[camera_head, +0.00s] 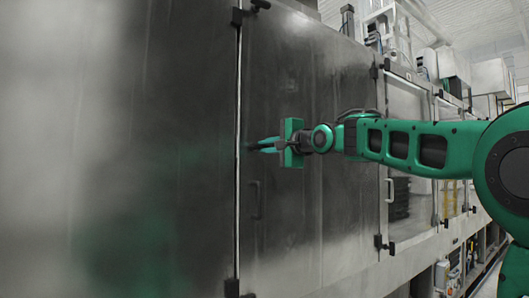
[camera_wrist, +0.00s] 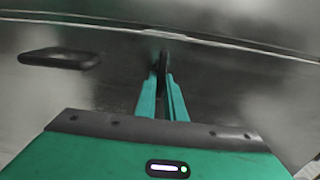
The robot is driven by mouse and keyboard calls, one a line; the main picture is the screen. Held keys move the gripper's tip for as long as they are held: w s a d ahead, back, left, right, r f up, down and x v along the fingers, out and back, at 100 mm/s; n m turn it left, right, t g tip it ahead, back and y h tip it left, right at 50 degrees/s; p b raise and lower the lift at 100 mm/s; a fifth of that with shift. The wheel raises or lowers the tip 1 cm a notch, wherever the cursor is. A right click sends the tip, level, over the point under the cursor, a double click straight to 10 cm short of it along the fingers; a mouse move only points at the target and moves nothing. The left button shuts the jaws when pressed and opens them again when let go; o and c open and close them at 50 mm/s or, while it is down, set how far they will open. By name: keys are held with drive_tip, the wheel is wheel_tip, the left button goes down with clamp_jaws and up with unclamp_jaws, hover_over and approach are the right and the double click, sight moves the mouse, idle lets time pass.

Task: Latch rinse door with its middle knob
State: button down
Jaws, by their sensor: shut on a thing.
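The rinse door (camera_head: 310,100) is a grey metal panel that looks closed, its left edge along a bright vertical seam. My gripper (camera_head: 252,148) reaches in from the right to the middle of that seam. In the wrist view my gripper (camera_wrist: 162,78) has its two green fingers close together on a small dark knob (camera_wrist: 162,62) beside the seam. The fingers hide most of the knob, and its turn cannot be told. A dark door handle (camera_head: 255,199) is below my gripper; the handle also shows at upper left in the wrist view (camera_wrist: 58,58).
A dark top knob (camera_head: 260,4) and a bottom knob (camera_head: 233,289) sit at the seam's ends. A large flat panel (camera_head: 120,130) fills the left. Another door with a window and handle (camera_head: 390,190) stands right, behind my arm.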

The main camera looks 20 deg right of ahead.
drive_tip(key=c, duration=1.8)
unclamp_jaws()
drive_tip(key=shift+w+d+f, duration=0.15)
drive_tip(key=shift+d+f, duration=0.05)
drive_tip(key=shift+d, duration=0.1)
drive_tip(key=shift+c, duration=0.2)
drive_tip(key=shift+a+r, duration=0.1)
drive_tip(key=shift+a, duration=0.05)
drive_tip(key=v, duration=1)
drive_tip(key=shift+s, duration=0.4)
drive_tip(key=s+d+f+n+g+h, duration=0.1)
drive_tip(key=s+d+f+g+h, duration=0.2)
drive_tip(key=f, duration=0.7)
drive_tip(key=s+d+f+n+g+h, duration=0.15)
drive_tip(key=s+d+f, duration=0.3)
drive_tip(key=f, duration=0.45)
drive_tip(key=s+d+f+n+g+h, duration=0.1)
drive_tip(key=s+d+f+g, duration=0.25)
drive_tip(key=f, duration=0.65)
drive_tip(key=s+d+f+n+g, duration=0.1)
drive_tip(key=s+f+g, duration=0.3)
drive_tip(key=s+f, duration=0.7)
drive_tip(key=s+f+n+g, duration=0.3)
drive_tip(key=s+f+g, duration=0.2)
drive_tip(key=s+f, duration=0.6)
drive_tip(key=s, duration=0.6)
drive_tip(key=shift+d+f+n, duration=0.15)
drive_tip(key=shift+d+n, duration=0.2)
